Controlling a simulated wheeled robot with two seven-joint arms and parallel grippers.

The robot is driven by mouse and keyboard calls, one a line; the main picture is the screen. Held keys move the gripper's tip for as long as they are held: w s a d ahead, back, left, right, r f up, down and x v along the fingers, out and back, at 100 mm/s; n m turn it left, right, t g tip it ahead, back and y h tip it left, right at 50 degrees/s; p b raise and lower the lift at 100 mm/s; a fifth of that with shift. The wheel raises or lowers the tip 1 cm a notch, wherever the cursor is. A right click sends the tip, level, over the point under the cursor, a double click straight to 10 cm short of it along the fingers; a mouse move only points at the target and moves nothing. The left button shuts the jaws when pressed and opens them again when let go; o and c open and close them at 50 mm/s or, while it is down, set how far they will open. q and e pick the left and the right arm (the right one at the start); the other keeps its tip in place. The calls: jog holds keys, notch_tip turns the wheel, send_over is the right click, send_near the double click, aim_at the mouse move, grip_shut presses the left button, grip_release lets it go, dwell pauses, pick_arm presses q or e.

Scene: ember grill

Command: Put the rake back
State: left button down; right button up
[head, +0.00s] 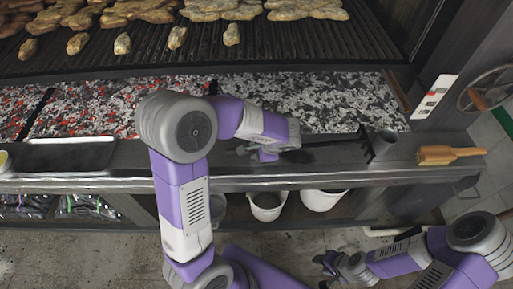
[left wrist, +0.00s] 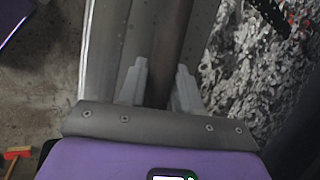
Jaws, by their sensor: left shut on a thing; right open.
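The rake is a thin dark tool (head: 335,140) lying along the front ledge of the grill, with its dark head (head: 367,145) at the right end beside a grey cylinder. My left gripper (head: 262,153) is low at the ledge, shut on the rake. In the left wrist view its two grey fingers (left wrist: 158,88) stand on either side of the dark shaft (left wrist: 172,45). My arm hides part of the rake's left end. My right gripper (head: 328,264) is open and empty, low over the floor at the lower right.
A metal tray (head: 70,154) is at left. White buckets (head: 266,206) stand below.

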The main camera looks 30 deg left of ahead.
pick_arm(q)
jog(key=c, duration=0.7)
grip_release()
jog(key=o, duration=0.4)
jog(key=shift+s+d+f, duration=0.1)
jog(key=p+v, duration=0.5)
jog(key=v, duration=0.4)
jog(key=shift+r+p, duration=0.2)
jog(key=shift+p, duration=0.1)
